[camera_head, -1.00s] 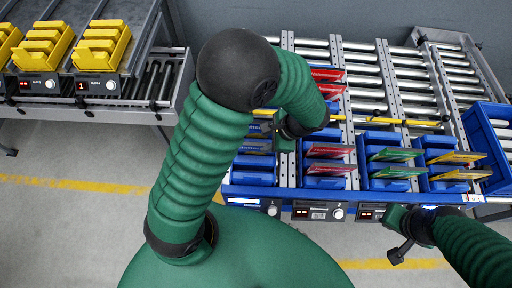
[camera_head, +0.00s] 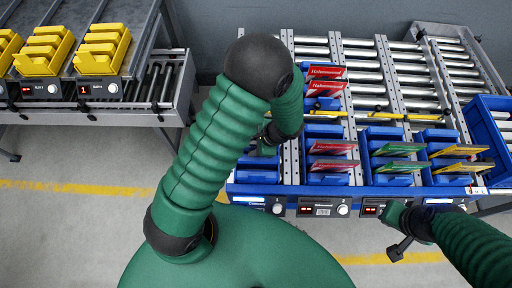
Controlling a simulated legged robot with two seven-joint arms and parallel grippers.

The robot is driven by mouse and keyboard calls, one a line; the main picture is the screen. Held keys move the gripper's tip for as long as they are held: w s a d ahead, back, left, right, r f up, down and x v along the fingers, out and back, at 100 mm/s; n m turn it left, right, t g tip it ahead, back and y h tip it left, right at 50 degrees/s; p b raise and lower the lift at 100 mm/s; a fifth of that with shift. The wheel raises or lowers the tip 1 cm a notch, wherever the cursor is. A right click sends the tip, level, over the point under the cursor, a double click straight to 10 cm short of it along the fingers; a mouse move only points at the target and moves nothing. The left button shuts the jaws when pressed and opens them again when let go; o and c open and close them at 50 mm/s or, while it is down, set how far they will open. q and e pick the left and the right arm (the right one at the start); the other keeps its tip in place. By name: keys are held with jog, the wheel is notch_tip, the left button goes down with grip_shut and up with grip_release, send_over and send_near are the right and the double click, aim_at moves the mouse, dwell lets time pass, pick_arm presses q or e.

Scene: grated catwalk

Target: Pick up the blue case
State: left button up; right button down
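Several blue cases stand in rows on the roller rack. One (camera_head: 258,172) is in the leftmost lane, and others hold red cards (camera_head: 332,165), green cards (camera_head: 400,166) and yellow cards (camera_head: 460,167). I cannot tell which one the task means. My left gripper (camera_head: 267,140) points down over the leftmost lane, just above and behind the front blue case there. My own forearm partly hides it, and I cannot tell whether its fingers are apart or touching the case. My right gripper (camera_head: 399,232) is at the rack's front edge, away from the cases; its finger state is unclear.
A larger blue bin (camera_head: 490,128) stands at the rack's right end. A front rail with small displays (camera_head: 322,209) runs below the cases. Yellow bins (camera_head: 102,48) sit on another conveyor (camera_head: 160,85) at upper left. The grey floor between the conveyors is clear.

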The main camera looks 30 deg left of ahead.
pick_arm(q)
jog(key=shift+d+r, duration=0.1)
jog(key=shift+d, duration=0.75)
grip_shut()
jog(key=shift+a, duration=0.15)
